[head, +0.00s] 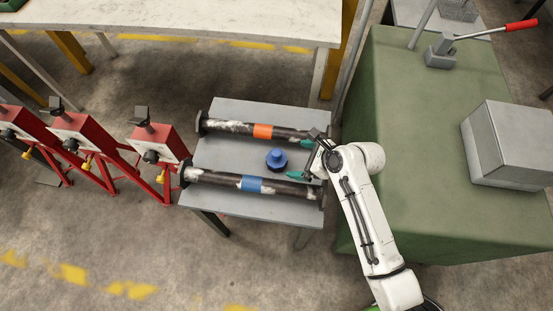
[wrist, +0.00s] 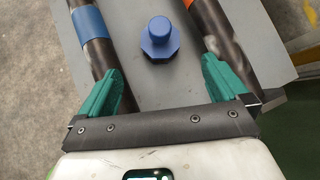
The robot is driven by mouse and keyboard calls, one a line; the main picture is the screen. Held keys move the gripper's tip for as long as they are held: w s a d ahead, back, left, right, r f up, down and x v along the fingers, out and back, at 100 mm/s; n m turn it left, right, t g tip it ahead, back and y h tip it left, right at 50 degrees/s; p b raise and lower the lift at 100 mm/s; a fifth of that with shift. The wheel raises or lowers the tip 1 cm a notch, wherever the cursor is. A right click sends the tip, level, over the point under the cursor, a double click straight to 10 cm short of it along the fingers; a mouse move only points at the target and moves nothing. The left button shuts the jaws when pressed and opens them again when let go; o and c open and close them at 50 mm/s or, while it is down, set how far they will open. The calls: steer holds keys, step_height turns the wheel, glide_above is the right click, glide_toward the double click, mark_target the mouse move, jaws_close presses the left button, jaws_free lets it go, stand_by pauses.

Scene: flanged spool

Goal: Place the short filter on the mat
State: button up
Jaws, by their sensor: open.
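A short blue piece (head: 277,162) with a round knob top and a wider faceted base stands upright on the grey table (head: 225,155). It also shows in the wrist view (wrist: 159,42). It may be the short filter; I cannot tell for sure. My gripper (head: 299,159) is open and empty, with green fingers spread wide. In the wrist view its fingertips (wrist: 161,68) lie to either side of the blue piece and short of it, apart from it. I cannot make out a separate mat in either view.
Two dark flanged pipes lie along the grey table, one with an orange band (head: 262,131), one with a blue band (head: 250,184). My fingers are close to both. Red stands (head: 157,150) line the left. A green bench (head: 420,150) with a grey box (head: 510,145) stands right.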

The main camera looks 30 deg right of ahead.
mark_target(280, 160)
steer(key=w+f, duration=0.1)
steer(key=w+a+f+m, duration=0.1)
steer(key=f, duration=0.1)
steer(key=w+a+f+m, duration=0.1)
steer(key=shift+w+f, duration=0.15)
steer(key=shift+w, duration=0.25)
steer(key=shift+s+b+x, duration=0.25)
steer(key=shift+b+x, duration=0.25)
steer(key=shift+x, duration=2.25)
steer(key=shift+f, duration=0.2)
steer(key=shift+c, duration=0.3)
steer(key=c, duration=1.2)
steer(key=shift+o, duration=0.2)
steer(key=shift+r, duration=0.15)
